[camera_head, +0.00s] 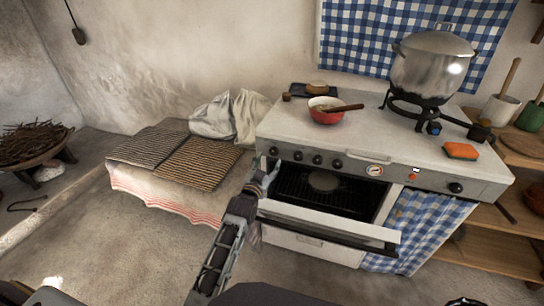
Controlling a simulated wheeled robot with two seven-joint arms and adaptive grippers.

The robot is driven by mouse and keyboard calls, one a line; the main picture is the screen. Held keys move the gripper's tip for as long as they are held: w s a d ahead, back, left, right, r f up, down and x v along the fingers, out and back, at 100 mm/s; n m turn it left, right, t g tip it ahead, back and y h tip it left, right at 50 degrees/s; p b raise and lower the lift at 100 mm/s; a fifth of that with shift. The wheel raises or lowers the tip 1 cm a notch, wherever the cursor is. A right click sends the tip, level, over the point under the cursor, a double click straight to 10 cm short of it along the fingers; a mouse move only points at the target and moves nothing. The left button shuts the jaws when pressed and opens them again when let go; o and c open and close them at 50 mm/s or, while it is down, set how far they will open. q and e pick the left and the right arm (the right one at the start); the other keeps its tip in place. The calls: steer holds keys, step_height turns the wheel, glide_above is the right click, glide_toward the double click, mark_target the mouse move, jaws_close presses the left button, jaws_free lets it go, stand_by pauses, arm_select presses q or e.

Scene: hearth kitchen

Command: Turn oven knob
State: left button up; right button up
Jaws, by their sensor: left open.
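The oven (330,236) stands right of centre, with a row of dark knobs along its front panel. The leftmost knob (273,151) is at the panel's left end, and a single knob (455,187) is at the right end. The oven door (325,225) is tilted open, showing a dark rack inside. My left gripper (264,174) is open at the panel's left end, just below the leftmost knob. I cannot tell whether it touches the knob or panel. My right gripper is not in view.
Left of the oven is a low bench with striped mats (190,163). Shelves (490,245) stand at right. The floor at front left is clear.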

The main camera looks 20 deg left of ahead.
mark_target(273, 153)
arm_select(q)
steer(key=shift+w, duration=1.05)
steer(key=shift+w+b, duration=0.3)
steer(key=shift+w, duration=0.35)
steer(key=shift+w+d, duration=0.1)
steer(key=shift+w, duration=1.1)
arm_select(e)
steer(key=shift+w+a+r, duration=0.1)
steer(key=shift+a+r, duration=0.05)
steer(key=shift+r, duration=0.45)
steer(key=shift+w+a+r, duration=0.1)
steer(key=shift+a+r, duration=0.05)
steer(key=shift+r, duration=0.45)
arm_select(q)
steer(key=c, duration=1)
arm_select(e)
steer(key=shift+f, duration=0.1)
arm_select(q)
steer(key=shift+c, duration=0.2)
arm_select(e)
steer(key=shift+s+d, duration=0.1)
